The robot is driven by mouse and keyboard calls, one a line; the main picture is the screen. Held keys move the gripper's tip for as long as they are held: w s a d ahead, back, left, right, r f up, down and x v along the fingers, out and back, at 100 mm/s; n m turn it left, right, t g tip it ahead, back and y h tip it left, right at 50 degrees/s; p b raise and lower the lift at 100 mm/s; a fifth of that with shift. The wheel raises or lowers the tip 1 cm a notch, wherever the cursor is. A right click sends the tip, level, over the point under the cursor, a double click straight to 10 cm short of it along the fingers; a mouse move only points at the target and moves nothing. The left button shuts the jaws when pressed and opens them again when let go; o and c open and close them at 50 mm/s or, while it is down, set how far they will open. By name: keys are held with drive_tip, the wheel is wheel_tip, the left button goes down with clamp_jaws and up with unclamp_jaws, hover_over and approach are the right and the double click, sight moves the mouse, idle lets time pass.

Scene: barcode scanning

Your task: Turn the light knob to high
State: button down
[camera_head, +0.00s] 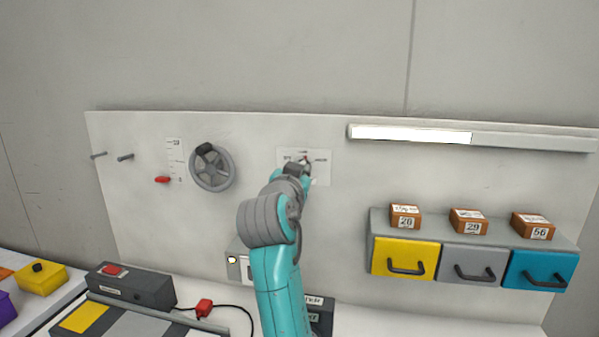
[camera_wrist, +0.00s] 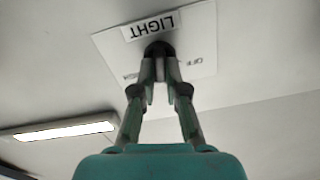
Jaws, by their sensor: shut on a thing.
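The light knob (camera_wrist: 158,48) is a small dark knob on a white plate (camera_wrist: 203,42) labelled LIGHT, with OFF at one side and another mark, partly hidden, at the other. In the head view the plate (camera_head: 322,170) is on the upright panel, and my arm covers much of the knob. My gripper (camera_wrist: 160,72) is shut on the knob, its two fingertips on either side of it. The light bar (camera_head: 412,133) at the upper right of the panel glows along its left part; it also shows in the wrist view (camera_wrist: 65,130).
A grey handwheel (camera_head: 226,170) and a red slider (camera_head: 162,180) are left of the plate. Yellow (camera_head: 405,246), grey and blue drawers with numbered boxes on top are at the right. A grey box with a red button (camera_head: 112,270) stands lower left. The wall around the plate is clear.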

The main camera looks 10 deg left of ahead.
drive_tip(key=m, duration=0.9)
drive_tip(key=shift+d+f, duration=0.1)
drive_tip(key=shift+d, duration=0.05)
drive_tip(key=shift+m, duration=0.3)
drive_tip(key=c, duration=1.2)
unclamp_jaws()
drive_tip(key=shift+s, duration=0.1)
drive_tip(key=s, duration=1.2)
drive_tip(key=shift+a, duration=0.2)
